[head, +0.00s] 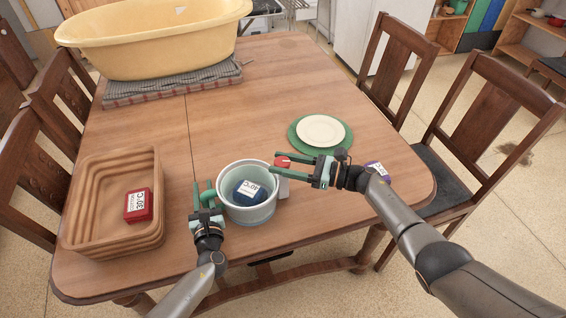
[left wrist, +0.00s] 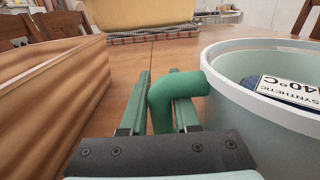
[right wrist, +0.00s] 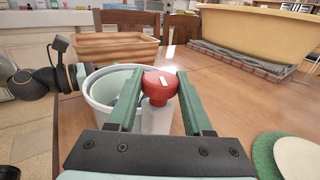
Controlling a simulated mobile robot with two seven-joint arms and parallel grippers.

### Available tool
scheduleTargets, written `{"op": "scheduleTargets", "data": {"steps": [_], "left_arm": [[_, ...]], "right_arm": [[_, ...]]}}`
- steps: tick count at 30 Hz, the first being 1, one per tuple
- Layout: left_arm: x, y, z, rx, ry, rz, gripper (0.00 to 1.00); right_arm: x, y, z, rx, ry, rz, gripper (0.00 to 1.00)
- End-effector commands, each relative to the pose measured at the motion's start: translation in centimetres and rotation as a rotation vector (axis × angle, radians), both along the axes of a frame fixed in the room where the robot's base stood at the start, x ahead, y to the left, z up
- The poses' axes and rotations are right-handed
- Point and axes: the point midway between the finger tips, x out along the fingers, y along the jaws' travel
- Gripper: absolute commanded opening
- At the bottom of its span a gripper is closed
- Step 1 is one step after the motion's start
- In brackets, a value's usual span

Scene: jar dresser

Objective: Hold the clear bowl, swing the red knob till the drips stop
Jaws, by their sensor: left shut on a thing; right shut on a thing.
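The clear bowl (head: 249,211), pale and see-through with a white rim, stands upright on the table. Inside lies a dark blue block (head: 249,192) labelled 40°C; it also shows in the left wrist view (left wrist: 285,88). My left gripper (head: 205,195) is shut on the bowl's bent green handle (left wrist: 172,91) at its left side. The red knob (right wrist: 158,86) sits on a white housing (right wrist: 157,118) at the bowl's right side. My right gripper (head: 276,166) is shut on this knob, with one finger on each side. No drips can be made out.
A ribbed wooden tray (head: 85,180) with a red labelled block (head: 138,205) stands left. A white plate (head: 320,130) on a green mat (head: 295,143) lies right. A purple object (head: 376,169) is partly behind my right arm. A yellow tub (head: 150,40) stands at the back. The table's middle is clear.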

Motion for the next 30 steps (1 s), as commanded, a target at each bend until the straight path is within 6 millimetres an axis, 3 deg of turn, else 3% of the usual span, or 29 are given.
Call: {"op": "scheduleTargets", "data": {"steps": [5,6,14,23,30], "left_arm": [[0.0,0.0,0.0,-0.001,0.000,0.000,0.00],[0.0,0.0,0.0,-0.001,0.000,0.000,0.00],[0.0,0.0,0.0,-0.001,0.000,0.000,0.00],[0.0,0.0,0.0,-0.001,0.001,0.000,0.00],[0.0,0.0,0.0,-0.001,0.001,0.000,0.00]], "right_arm": [[-0.1,0.0,-0.2,-0.002,0.002,0.001,0.00],[-0.1,0.0,-0.2,-0.002,0.002,0.001,0.51],[0.0,0.0,-0.1,-0.001,0.001,0.000,0.81],[-0.1,-0.2,0.0,-0.001,0.000,-0.001,0.81],[-1.4,-3.6,-0.2,-0.004,0.001,-0.003,0.81]]}}
